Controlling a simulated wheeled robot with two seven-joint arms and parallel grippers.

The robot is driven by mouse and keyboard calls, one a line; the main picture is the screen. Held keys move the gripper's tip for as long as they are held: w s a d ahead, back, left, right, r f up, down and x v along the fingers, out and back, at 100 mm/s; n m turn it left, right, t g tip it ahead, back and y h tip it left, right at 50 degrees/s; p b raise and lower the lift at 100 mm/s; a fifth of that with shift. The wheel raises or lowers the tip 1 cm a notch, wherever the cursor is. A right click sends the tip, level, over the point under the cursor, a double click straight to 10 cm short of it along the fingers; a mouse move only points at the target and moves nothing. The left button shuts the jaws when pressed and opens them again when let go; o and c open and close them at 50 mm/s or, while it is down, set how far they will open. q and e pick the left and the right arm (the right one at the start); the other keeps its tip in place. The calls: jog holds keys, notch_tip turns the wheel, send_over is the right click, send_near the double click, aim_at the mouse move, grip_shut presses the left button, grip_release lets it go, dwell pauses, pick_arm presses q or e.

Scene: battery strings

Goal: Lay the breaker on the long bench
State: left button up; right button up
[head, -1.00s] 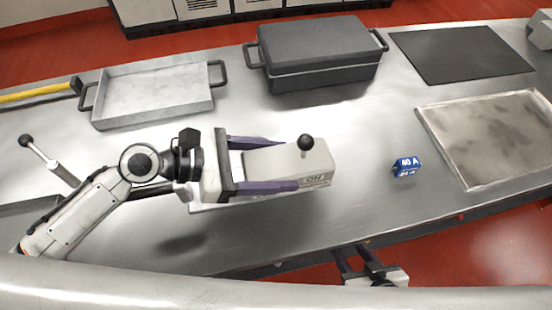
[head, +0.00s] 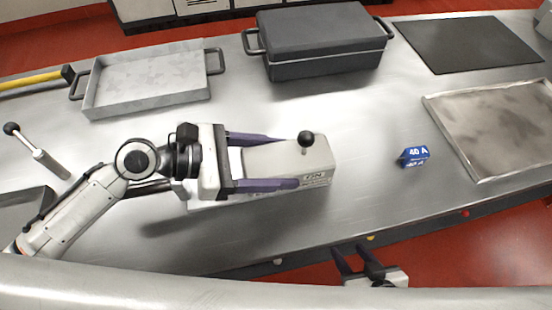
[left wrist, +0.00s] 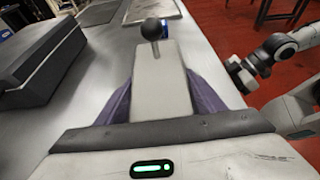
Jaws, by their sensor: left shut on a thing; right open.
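The breaker (head: 290,158) is a pale grey box with a black ball-topped lever and an ON label on its front side. My left gripper (head: 298,160) is shut on it, with a purple finger along each long side. It also shows in the left wrist view (left wrist: 158,85), lying lengthwise between the fingers with the lever at its far end. The breaker is over the long steel bench (head: 330,210); whether it touches the bench top is hard to tell. My right gripper (head: 362,262) is open and empty, beyond the bench's front edge.
A blue 40 A block (head: 415,156) stands right of the breaker. A grey lidded case (head: 320,45), a metal tray (head: 150,88), a black mat (head: 468,45) and a stained tray (head: 500,130) lie around. A lever (head: 38,152) stands at left. Bench front is clear.

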aim_at(244, 166)
pick_arm(q)
jog(key=shift+f, duration=0.4)
jog(key=o, duration=1.8)
jog(key=shift+o, duration=0.5)
jog(key=shift+f, duration=0.3)
jog(key=v, duration=0.9)
jog(key=shift+s+a+r+b, duration=0.1)
jog(key=shift+a+b, duration=0.1)
jog(key=shift+b, duration=0.15)
jog(key=shift+s+a+r, duration=0.1)
jog(key=shift+a+r, duration=0.2)
jog(key=shift+a, duration=0.1)
jog(key=shift+s, duration=0.1)
